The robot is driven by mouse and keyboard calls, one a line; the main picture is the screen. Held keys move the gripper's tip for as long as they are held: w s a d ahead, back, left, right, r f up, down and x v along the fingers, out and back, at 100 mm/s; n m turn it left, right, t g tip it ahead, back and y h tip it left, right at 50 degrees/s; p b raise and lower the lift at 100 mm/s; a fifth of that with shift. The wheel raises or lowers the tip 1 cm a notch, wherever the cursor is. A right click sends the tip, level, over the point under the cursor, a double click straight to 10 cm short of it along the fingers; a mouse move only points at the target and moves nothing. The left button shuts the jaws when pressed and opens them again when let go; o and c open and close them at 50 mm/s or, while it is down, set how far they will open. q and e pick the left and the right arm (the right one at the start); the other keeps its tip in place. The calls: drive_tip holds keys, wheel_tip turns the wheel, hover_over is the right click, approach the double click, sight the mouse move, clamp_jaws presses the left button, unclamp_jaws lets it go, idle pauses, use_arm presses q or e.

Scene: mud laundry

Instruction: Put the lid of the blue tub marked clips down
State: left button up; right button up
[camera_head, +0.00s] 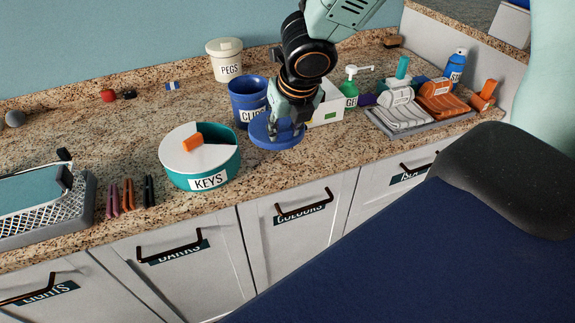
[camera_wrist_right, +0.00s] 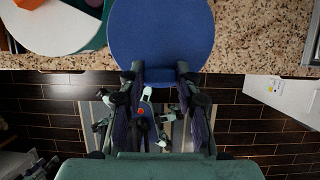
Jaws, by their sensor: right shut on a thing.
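The blue tub (camera_head: 248,112) marked clips stands on the granite counter, partly hidden by my right arm. Its blue lid (camera_head: 277,141) is off it, to its front right. My right gripper (camera_head: 284,135) is shut on the lid from above. In the right wrist view the lid (camera_wrist_right: 160,40) shows as a flat blue disc beyond the fingertips of my right gripper (camera_wrist_right: 160,75). I cannot tell whether the lid touches the counter or is just above it. My left gripper is not in view.
A teal tub (camera_head: 205,178) marked keys, its pale lid carrying an orange knob, stands left of the lid. A white pegs tub (camera_head: 225,68) stands behind. A white box (camera_head: 328,108), a green pump bottle (camera_head: 350,93) and a grey tray (camera_head: 425,122) are right. Bare counter lies in front.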

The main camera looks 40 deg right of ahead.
drive_tip(key=b+x, duration=0.1)
drive_tip(key=x, duration=0.1)
drive_tip(key=b+x, duration=0.1)
drive_tip(key=s+b+x, duration=0.1)
drive_tip(key=x, duration=0.1)
drive_tip(key=shift+a+f, duration=0.25)
drive_tip(key=shift+f, duration=0.3)
drive_tip(key=shift+s+f+b, duration=0.2)
drive_tip(key=shift+f+b, duration=0.2)
drive_tip(key=shift+b, duration=0.15)
wheel_tip(320, 180, down, 4)
drive_tip(key=b, duration=0.2)
drive_tip(key=shift+w+b, duration=0.1)
drive_tip(key=shift+b, duration=0.25)
drive_tip(key=shift+r, duration=0.2)
drive_tip(key=shift+f, duration=0.15)
drive_tip(key=o, duration=1)
